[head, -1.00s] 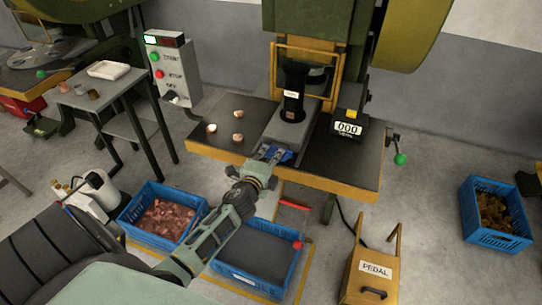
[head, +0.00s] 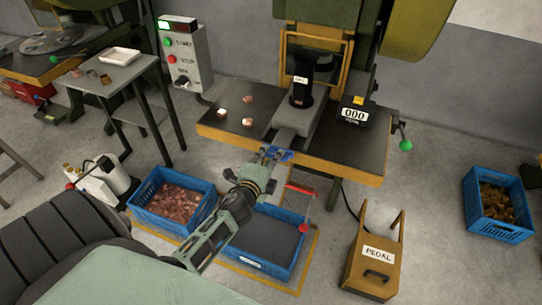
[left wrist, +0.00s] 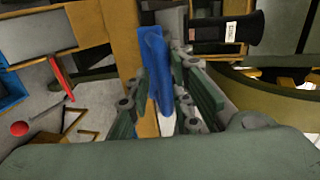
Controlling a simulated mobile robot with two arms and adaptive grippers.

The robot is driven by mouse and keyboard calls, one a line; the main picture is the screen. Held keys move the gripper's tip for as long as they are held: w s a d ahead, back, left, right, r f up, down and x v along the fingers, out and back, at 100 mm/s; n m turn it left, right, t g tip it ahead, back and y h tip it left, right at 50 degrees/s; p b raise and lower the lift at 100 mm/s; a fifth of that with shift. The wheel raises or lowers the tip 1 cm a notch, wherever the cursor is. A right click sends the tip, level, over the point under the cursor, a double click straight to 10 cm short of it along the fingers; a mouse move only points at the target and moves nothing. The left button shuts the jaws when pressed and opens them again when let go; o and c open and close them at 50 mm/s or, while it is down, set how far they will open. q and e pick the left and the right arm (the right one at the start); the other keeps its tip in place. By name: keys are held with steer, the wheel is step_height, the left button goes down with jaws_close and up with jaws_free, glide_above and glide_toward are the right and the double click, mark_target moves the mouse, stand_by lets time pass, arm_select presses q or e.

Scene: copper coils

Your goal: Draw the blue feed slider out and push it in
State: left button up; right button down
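The blue feed slider's handle (head: 279,155) is at the front edge of the press table, below the grey die block (head: 297,118). A length of grey slide bar (head: 284,139) shows between the block and the handle. My left gripper (head: 272,153) is shut on the handle and partly hides it. In the left wrist view the blue handle (left wrist: 155,65) stands between the fingers of my left gripper (left wrist: 165,90). My right gripper is not in view.
Below the table stand a blue crate of copper pieces (head: 205,207) and a dark-filled blue crate (head: 300,222). The pedal box (head: 354,265) stands right. Copper pieces (head: 248,122) lie on the tabletop.

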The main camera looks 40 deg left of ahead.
arm_select(q)
steer(key=shift+o, duration=0.9)
steer(key=shift+r, duration=0.1)
steer(key=shift+w, duration=0.1)
steer(key=v, duration=1.2)
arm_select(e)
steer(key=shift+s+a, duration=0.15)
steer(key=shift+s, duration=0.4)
arm_select(q)
steer(key=shift+a, duration=0.1)
steer(key=shift+c, duration=0.4)
